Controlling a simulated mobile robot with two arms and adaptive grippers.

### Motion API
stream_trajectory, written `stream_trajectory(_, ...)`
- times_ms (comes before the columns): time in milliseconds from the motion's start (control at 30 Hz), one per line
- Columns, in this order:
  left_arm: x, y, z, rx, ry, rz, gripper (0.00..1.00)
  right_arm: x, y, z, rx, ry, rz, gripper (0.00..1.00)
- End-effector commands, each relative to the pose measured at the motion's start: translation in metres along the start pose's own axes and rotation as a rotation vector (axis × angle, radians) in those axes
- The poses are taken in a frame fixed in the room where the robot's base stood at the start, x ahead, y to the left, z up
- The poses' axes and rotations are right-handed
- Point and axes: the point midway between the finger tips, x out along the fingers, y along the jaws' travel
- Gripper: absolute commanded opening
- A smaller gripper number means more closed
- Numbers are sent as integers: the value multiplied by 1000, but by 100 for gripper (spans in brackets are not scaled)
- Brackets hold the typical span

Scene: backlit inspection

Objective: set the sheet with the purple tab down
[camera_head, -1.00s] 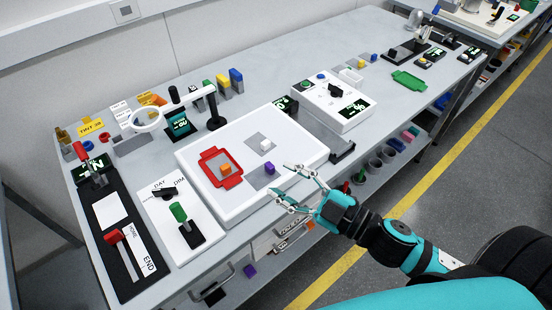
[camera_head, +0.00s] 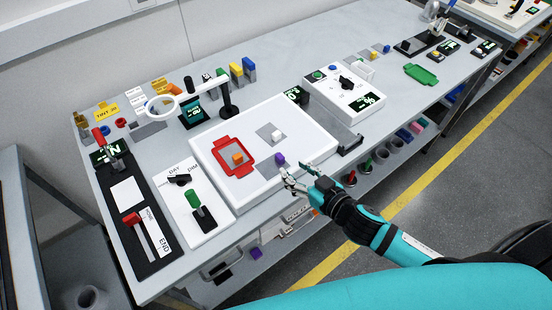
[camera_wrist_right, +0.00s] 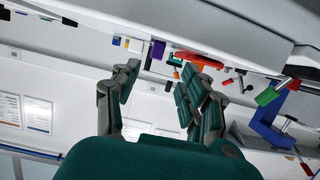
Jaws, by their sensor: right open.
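The purple tab (camera_head: 280,158) stands on a small grey sheet that appears to lie flat on the white light panel (camera_head: 222,196), near its front right. My right gripper (camera_head: 302,174) is open at the panel's front edge, just right of the purple tab and apart from it. In the right wrist view the purple tab (camera_wrist_right: 158,48) shows beyond the gap between the spread fingers (camera_wrist_right: 160,88), with nothing held. My left gripper is out of view.
On the panel, a red frame (camera_head: 219,145) surrounds an orange tab (camera_head: 237,158), and a white tab (camera_head: 277,135) stands on another grey sheet. A magnifier ring (camera_head: 163,107) overhangs behind. A green frame (camera_head: 420,75) lies far right.

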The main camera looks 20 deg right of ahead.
Motion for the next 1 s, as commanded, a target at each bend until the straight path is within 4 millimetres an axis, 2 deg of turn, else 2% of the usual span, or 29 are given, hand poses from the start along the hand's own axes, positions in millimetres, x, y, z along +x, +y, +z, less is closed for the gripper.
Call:
stream_trajectory(233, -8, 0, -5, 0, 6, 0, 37, 18, 2, -4, -2, 2, 0, 44)
stream_trajectory(400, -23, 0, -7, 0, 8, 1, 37, 44, 7, -10, -4, 2, 0, 44)
stream_trajectory(500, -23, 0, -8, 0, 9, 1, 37, 56, 6, -6, 0, 2, 0, 44)
stream_trajectory(800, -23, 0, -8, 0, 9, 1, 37, 63, 5, -4, -1, 0, -1, 44)
stream_trajectory(833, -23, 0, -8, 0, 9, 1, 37, 63, 6, -4, -1, 0, -1, 43)
stream_trajectory(1000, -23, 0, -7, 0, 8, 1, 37, 63, 6, -4, -1, 0, -1, 21)
